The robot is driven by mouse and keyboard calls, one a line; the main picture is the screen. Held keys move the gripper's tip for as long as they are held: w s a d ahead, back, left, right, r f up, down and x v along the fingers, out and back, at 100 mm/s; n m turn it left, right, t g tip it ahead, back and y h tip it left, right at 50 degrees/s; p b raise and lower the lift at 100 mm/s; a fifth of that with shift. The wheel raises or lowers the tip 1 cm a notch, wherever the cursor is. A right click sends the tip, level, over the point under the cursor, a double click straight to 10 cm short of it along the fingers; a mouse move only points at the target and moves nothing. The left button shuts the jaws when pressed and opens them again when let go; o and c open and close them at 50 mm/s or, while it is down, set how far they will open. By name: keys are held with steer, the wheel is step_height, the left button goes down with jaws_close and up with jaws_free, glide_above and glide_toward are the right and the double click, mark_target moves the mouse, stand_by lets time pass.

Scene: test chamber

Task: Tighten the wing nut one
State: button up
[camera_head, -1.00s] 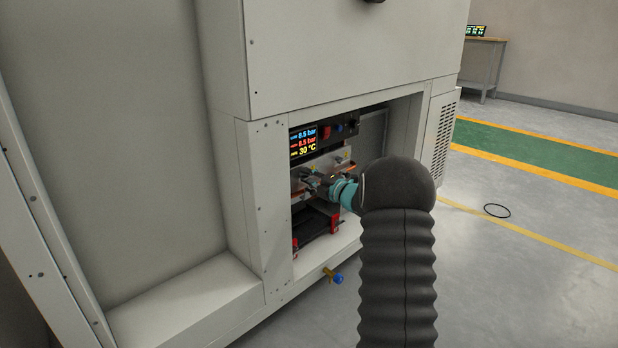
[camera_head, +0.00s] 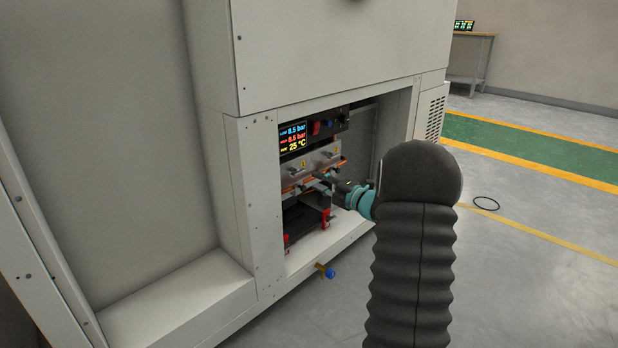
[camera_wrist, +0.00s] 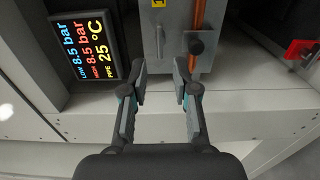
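My gripper (camera_wrist: 160,82) is open and empty in the wrist view, its two fingertips apart over the pale ledge below a grey metal plate (camera_wrist: 173,62). A slim grey upright part (camera_wrist: 159,42), perhaps the wing nut, stands on that plate beyond the gap between the fingers, apart from them. In the head view my gripper (camera_head: 318,184) reaches into the cabinet opening in front of the plate (camera_head: 318,160); which nut is number one is unclear.
A display (camera_head: 293,138) reads 8.5 bar, 8.5 bar and 25 °C. The cabinet's left post (camera_head: 256,205) and lower sill (camera_head: 335,240) bound the opening. Red-ended parts (camera_head: 327,218) sit low inside. A brass fitting with a blue end (camera_head: 325,270) sticks out below. The floor at right is mostly clear.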

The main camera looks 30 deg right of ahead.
steer(key=shift+v, duration=1.4)
